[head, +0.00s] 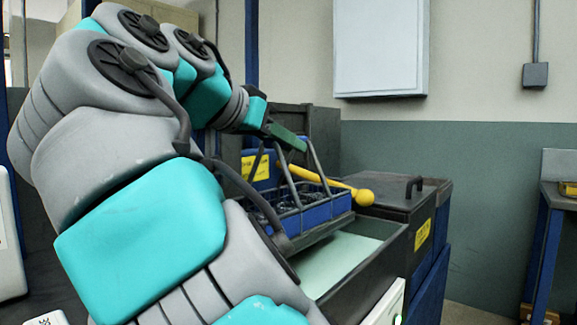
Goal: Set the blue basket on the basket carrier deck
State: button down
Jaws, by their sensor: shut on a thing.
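The blue basket (327,212) is in the middle of the head view, with dark small parts inside and grey handle bars rising from it. My gripper (290,138) is shut on the top of the basket's handle. The basket hangs or rests over an open dark tank (391,250) with a pale green surface inside. A grey edge shows just under the basket; I cannot tell whether it is the basket carrier deck or whether the basket touches it. My arm hides the basket's left part.
A yellow lever with a ball end (364,197) passes close behind the basket. A dark lidded box (400,200) with a handle stands to the right of it. A blue-legged bench (545,245) is at the far right, with clear floor between.

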jog(key=w+f+p, duration=0.1)
jog(key=w+f, duration=0.3)
jog(key=w, duration=0.6)
jog(key=shift+w+a+f, duration=0.2)
jog(key=shift+w+a, duration=0.1)
jog(key=shift+a, duration=0.05)
dwell(0.4)
jog(key=c, duration=0.8)
grip_release()
jog(key=shift+f, duration=0.15)
jog(key=shift+o, duration=0.2)
jog(key=p+v, duration=0.3)
jog(key=v, duration=0.9)
